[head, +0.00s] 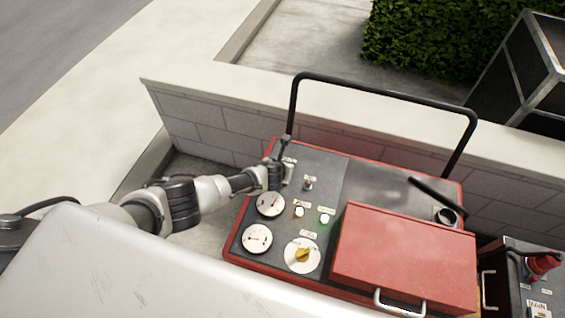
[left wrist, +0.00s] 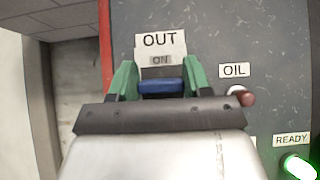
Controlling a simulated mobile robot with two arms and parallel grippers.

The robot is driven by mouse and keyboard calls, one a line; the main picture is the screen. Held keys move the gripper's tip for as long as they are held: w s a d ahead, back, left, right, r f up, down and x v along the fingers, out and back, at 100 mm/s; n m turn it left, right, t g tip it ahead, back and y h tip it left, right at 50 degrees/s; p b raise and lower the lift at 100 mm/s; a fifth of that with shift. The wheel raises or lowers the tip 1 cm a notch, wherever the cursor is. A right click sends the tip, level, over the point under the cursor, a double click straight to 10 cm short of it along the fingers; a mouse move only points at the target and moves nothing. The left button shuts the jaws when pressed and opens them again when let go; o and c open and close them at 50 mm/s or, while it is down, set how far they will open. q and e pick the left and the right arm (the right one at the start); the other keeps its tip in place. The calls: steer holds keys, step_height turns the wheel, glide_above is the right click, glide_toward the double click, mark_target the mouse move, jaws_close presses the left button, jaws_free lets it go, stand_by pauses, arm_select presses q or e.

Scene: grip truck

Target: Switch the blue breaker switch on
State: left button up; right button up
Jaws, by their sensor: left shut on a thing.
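The blue breaker switch (left wrist: 161,87) is on the dark control panel (left wrist: 222,35), under a white label (left wrist: 160,42) reading OUT and a smaller plate (left wrist: 160,60) reading ON. My left gripper (left wrist: 160,80) has its green fingers on either side of the blue switch and is shut on it. In the head view my left gripper (head: 283,170) reaches the upper left of the panel (head: 325,180), and its body hides the switch. I cannot tell the switch's position for certain. My right gripper is not in view.
The red-framed machine carries gauges (head: 257,239), a yellow FUEL knob (head: 303,255), a glowing green READY light (head: 324,219) and a red box (head: 402,255). A black bar (head: 385,92) arches behind, before a low wall.

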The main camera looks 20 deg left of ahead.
arm_select(q)
steer(key=o, duration=0.9)
steer(key=shift+r, duration=0.1)
steer(key=shift+s+r+p, duration=0.2)
steer(key=shift+s+p, duration=0.05)
steer(key=shift+p, duration=0.05)
steer(key=shift+p+v, duration=1.6)
steer(key=shift+v, duration=3.45)
steer(key=shift+f, duration=0.1)
